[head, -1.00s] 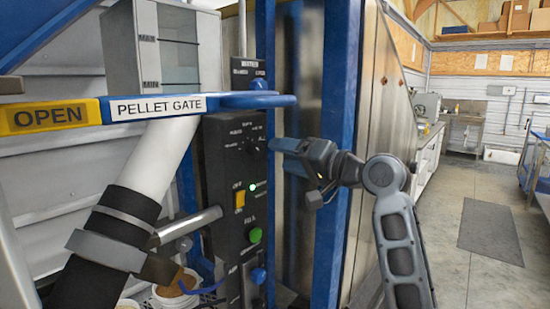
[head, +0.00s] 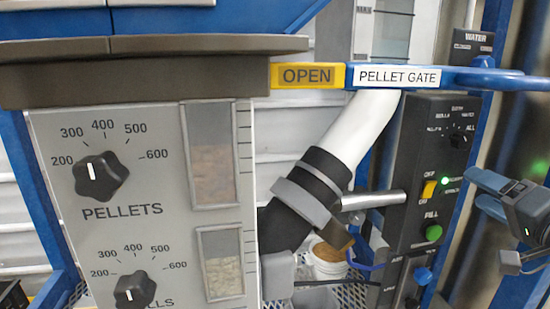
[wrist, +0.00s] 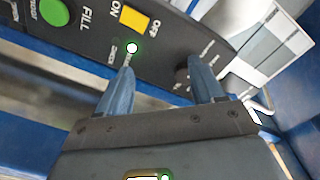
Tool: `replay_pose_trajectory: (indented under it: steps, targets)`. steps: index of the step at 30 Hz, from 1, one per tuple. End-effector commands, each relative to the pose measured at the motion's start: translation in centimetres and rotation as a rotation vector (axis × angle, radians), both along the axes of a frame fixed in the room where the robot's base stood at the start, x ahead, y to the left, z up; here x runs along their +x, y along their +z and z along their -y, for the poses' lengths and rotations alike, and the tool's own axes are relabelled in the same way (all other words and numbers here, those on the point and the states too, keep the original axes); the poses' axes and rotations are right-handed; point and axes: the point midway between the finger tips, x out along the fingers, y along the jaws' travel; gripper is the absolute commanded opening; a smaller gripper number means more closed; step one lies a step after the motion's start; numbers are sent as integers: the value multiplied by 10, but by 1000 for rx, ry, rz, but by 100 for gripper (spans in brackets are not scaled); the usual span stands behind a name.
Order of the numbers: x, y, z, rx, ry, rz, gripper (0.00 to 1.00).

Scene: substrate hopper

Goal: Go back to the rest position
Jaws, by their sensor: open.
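My gripper (head: 478,193) is at the right edge of the head view, beside the black control panel (head: 408,215). In the wrist view the two blue fingers (wrist: 162,80) stand apart with nothing between them. They point at the panel, which carries a yellow switch (wrist: 134,18), a green button (wrist: 54,12) and a lit green lamp (wrist: 132,48). A dark knob (wrist: 183,72) shows by the right finger; I cannot tell whether they touch. Most of my arm is out of the head view.
A grey dial panel (head: 150,235) stands at left. A white pipe with a black sleeve (head: 305,195) slopes down beside a bucket (head: 328,262).

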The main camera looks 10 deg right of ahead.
Motion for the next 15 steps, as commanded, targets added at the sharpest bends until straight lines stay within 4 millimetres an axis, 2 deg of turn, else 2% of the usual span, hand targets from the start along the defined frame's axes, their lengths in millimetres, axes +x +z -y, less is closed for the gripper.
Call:
replay_pose_trajectory:
  steps: [1, 6, 11, 15]
  targets:
    - [-4, -23, -15, 7, -9, -17, 67]
    - [-26, -82, -53, -19, -59, -53, 67]
    - [-59, -129, -89, -71, -94, -100, 67]
    - [-95, -164, -119, -141, -112, -146, 67]
